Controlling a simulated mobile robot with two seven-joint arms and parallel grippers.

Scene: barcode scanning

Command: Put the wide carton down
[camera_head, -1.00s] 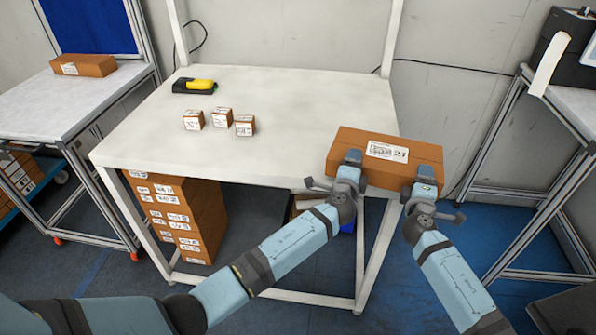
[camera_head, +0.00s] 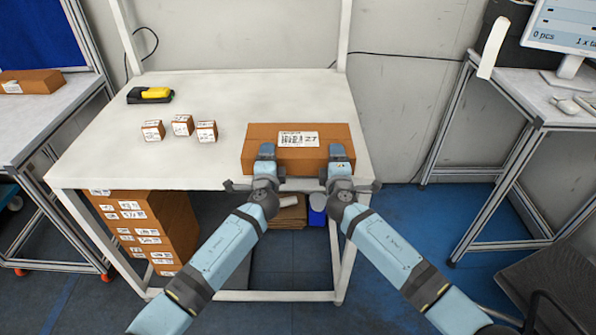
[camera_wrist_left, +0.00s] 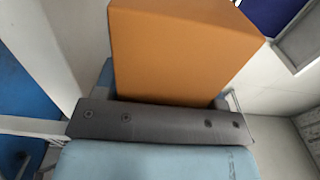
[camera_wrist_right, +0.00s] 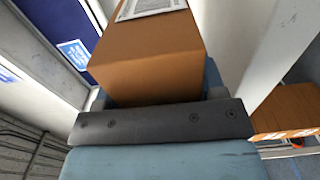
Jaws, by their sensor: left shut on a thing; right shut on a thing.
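The wide carton (camera_head: 298,160) is brown with a white label on its upper face. It is at the right front of the white table (camera_head: 240,100) in the head view. My left gripper (camera_head: 265,155) and my right gripper (camera_head: 337,155) are both shut on its near side, one toward each end. The carton also fills much of the left wrist view (camera_wrist_left: 175,50) and the right wrist view (camera_wrist_right: 150,65). Whether its underside touches the tabletop is hidden.
Three small labelled boxes (camera_head: 182,126) and a black-and-yellow device (camera_head: 150,95) stand on the table's left half. Stacked cartons (camera_head: 150,225) are beneath. Another carton (camera_head: 30,82) lies on the left side table. A right desk (camera_head: 540,95) holds a monitor (camera_head: 575,35).

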